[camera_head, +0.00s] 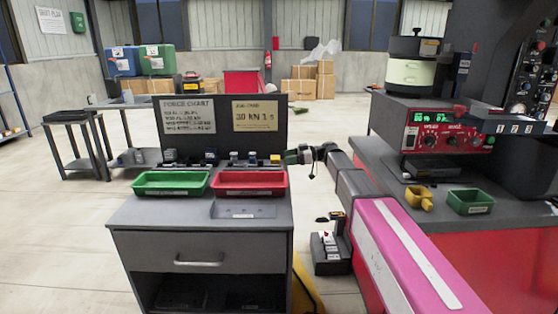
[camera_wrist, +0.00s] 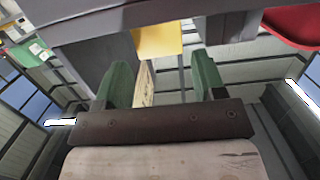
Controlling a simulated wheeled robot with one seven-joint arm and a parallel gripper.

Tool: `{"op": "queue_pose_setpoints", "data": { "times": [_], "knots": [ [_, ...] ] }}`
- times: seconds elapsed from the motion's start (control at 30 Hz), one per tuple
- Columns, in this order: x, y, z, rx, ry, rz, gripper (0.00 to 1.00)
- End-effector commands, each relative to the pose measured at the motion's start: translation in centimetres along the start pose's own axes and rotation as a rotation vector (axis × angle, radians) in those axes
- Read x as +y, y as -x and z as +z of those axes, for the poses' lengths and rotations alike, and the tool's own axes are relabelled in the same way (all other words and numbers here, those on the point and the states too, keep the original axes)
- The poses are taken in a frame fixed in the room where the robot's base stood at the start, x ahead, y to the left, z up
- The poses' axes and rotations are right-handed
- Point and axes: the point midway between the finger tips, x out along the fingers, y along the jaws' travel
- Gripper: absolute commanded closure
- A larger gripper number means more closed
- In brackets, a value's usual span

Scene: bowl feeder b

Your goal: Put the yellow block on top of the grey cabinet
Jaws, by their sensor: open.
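The grey cabinet (camera_head: 150,250) stands at the front left in the head view, with a drawer and an open shelf below. A small yellow block (camera_head: 275,159) rests at the right end of its back edge, by the dark board. In the wrist view, which is upside down, the yellow block (camera_wrist: 158,40) sits on the grey cabinet surface (camera_wrist: 90,25). My gripper (camera_head: 289,158) is at the cabinet's back right corner. Its green fingers (camera_wrist: 168,78) are open and empty, with the block just beyond the tips, roughly between them.
A green tray (camera_head: 170,183) and a red tray (camera_head: 250,183) sit on the cabinet. Several small dark pieces (camera_head: 233,158) line its back edge. A red bench (camera_head: 480,265) at right holds a yellow part (camera_head: 418,198) and a green bin (camera_head: 470,201). A yellow object (camera_head: 305,288) stands beside the cabinet.

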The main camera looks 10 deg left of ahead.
Motion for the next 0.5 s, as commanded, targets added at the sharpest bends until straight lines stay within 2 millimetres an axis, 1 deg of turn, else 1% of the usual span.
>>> {"op": "queue_pose_setpoints", "data": {
  "times": [0.03, 0.2, 0.33, 0.5],
  "knots": [
    [0.0, 1.2, 0.0, 0.000, 0.000, 0.002, 0.36],
    [0.0, 4.0, 0.0, 0.000, 0.000, 0.001, 0.36],
    [0.0, 5.3, 0.0, 0.000, 0.000, 0.000, 0.36],
    [0.0, 6.0, 0.0, 0.000, 0.000, -0.001, 0.36]
  ]
}}
